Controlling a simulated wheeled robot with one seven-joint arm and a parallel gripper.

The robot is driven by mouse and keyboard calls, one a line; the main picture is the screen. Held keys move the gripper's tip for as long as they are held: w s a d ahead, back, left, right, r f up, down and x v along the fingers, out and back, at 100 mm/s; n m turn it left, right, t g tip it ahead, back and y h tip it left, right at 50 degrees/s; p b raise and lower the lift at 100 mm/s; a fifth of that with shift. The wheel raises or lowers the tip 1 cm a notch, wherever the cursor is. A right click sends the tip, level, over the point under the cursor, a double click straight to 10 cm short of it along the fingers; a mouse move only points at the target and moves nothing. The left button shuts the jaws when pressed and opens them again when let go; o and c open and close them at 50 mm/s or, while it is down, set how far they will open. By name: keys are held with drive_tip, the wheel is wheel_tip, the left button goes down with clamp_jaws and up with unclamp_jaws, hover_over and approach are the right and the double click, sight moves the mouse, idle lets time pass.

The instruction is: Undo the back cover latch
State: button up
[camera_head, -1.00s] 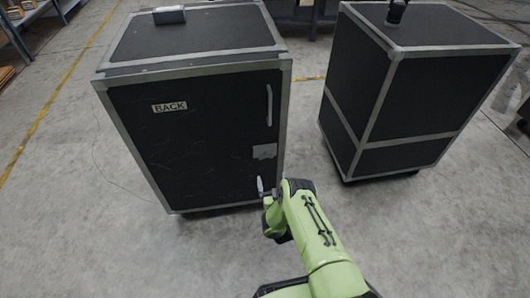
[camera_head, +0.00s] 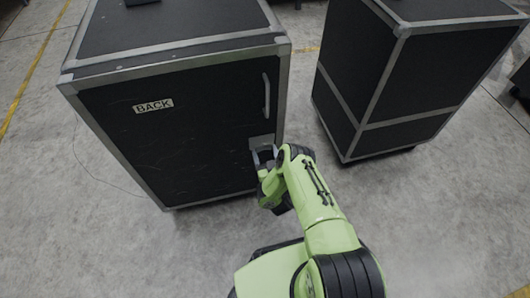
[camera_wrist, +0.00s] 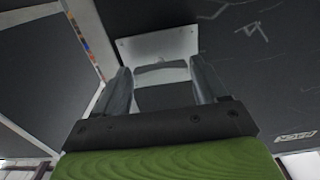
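The back cover is the black front panel of a metal-edged case, marked by a white BACK label (camera_head: 153,106). In the head view, the latch's grey plate (camera_head: 262,141) is near the panel's right edge, below a vertical grey handle (camera_head: 266,95). My gripper (camera_head: 262,157) is at the plate and hides its lower part. In the wrist view, the plate (camera_wrist: 158,43) lies just beyond my fingertips. My gripper's (camera_wrist: 162,80) fingers are wide apart, with a grey latch piece (camera_wrist: 161,75) between them. I cannot tell whether they touch it.
A second black case (camera_head: 425,75) stands to the right, with a floor gap between the two. A thin cable (camera_head: 92,170) lies on the floor at the left. The concrete floor (camera_head: 130,250) in front is clear.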

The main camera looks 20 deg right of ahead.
drive_tip(key=c, duration=0.7)
drive_tip(key=shift+o, duration=0.2)
drive_tip(key=shift+r+n+p, duration=0.1)
drive_tip(key=shift+n+p, duration=0.2)
drive_tip(key=n+p, duration=0.2)
drive_tip(key=n, duration=0.1)
drive_tip(key=shift+r+n+p, duration=0.1)
drive_tip(key=shift+n+p, duration=0.25)
drive_tip(key=shift+n, duration=0.05)
drive_tip(key=n+p, duration=0.4)
drive_tip(key=n, duration=0.9)
drive_tip(key=shift+a, duration=0.1)
drive_tip(key=shift+n, duration=0.4)
